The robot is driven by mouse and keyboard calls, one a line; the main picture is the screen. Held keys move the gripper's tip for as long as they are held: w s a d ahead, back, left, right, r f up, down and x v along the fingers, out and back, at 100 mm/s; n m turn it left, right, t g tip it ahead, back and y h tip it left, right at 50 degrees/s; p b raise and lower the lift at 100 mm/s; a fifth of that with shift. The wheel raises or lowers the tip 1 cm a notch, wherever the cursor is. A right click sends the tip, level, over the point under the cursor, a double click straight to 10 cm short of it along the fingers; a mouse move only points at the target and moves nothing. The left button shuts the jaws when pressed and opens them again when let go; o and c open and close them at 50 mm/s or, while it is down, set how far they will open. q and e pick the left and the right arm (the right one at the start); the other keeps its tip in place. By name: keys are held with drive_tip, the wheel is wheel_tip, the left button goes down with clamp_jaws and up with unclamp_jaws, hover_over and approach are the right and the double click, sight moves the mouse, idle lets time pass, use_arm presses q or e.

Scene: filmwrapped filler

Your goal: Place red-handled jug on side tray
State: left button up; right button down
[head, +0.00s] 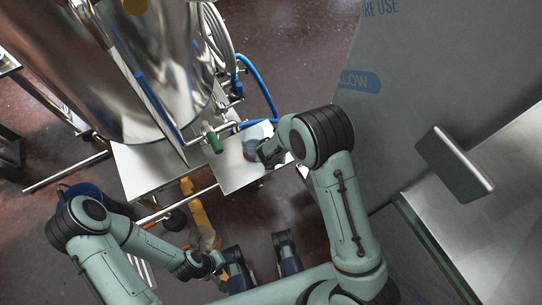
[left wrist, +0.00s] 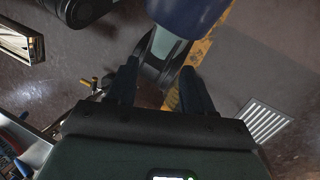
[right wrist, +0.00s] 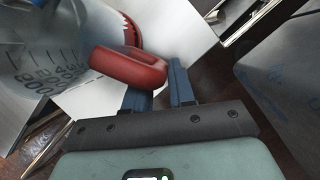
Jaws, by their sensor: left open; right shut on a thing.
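The clear jug (head: 256,131) has a red handle (right wrist: 128,68) and printed measuring marks; its body (right wrist: 45,58) fills the upper left of the right wrist view. My right gripper (head: 266,155) is shut on the handle, which partly hides a finger. The side tray (head: 236,170) is a flat metal plate beside the large steel vessel; it also shows in the right wrist view (right wrist: 185,22). The jug is over or at the tray's right edge; I cannot tell whether it touches. My left gripper (left wrist: 160,85) is open and empty, low above the floor.
The steel vessel (head: 160,65) stands at upper left on a metal frame. A green-handled valve (head: 214,143) and blue hose (head: 262,88) are close to the tray. A large grey wrapped block (head: 430,70) fills the right. A floor drain (left wrist: 266,122) shows in the left wrist view.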

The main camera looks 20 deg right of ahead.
drive_tip(key=c, duration=0.9)
unclamp_jaws()
drive_tip(key=shift+f, duration=0.1)
drive_tip(key=shift+c, duration=0.2)
